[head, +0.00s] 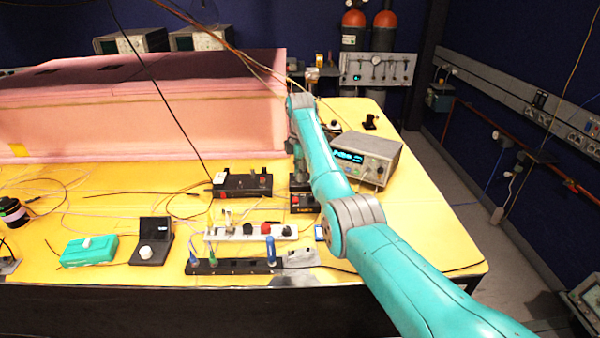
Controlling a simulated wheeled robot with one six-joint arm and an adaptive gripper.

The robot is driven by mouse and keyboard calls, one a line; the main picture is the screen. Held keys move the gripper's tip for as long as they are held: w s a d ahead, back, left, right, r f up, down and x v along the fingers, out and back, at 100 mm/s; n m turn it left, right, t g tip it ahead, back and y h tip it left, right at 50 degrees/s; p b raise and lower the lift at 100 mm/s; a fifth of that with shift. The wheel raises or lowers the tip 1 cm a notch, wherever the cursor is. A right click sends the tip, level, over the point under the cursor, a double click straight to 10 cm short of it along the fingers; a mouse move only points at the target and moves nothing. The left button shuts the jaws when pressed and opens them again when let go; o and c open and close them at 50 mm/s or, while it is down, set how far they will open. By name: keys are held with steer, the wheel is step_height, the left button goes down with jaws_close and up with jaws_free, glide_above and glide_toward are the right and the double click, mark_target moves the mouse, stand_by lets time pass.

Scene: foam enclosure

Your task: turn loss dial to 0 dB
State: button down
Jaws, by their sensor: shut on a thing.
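My gripper (299,172) points down behind my teal arm, right of the pink foam. It is small and partly hidden by the arm. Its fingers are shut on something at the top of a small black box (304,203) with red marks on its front. The thing held appears to be the loss dial, but the dial itself is hidden by the fingers and arm. Its scale and setting cannot be read.
A grey instrument (375,155) with a lit display stands just right of my arm. Another black box (242,185) is to the left. Nearer are a white strip (250,232), a black knob box (150,245) and a teal box (89,251). Thin cables cross the yellow table (440,240).

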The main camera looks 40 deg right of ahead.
steer(key=c, duration=0.9)
jaws_free()
step_height(320, 180, up, 8)
steer(key=shift+f, duration=0.2)
steer(key=shift+s, duration=0.1)
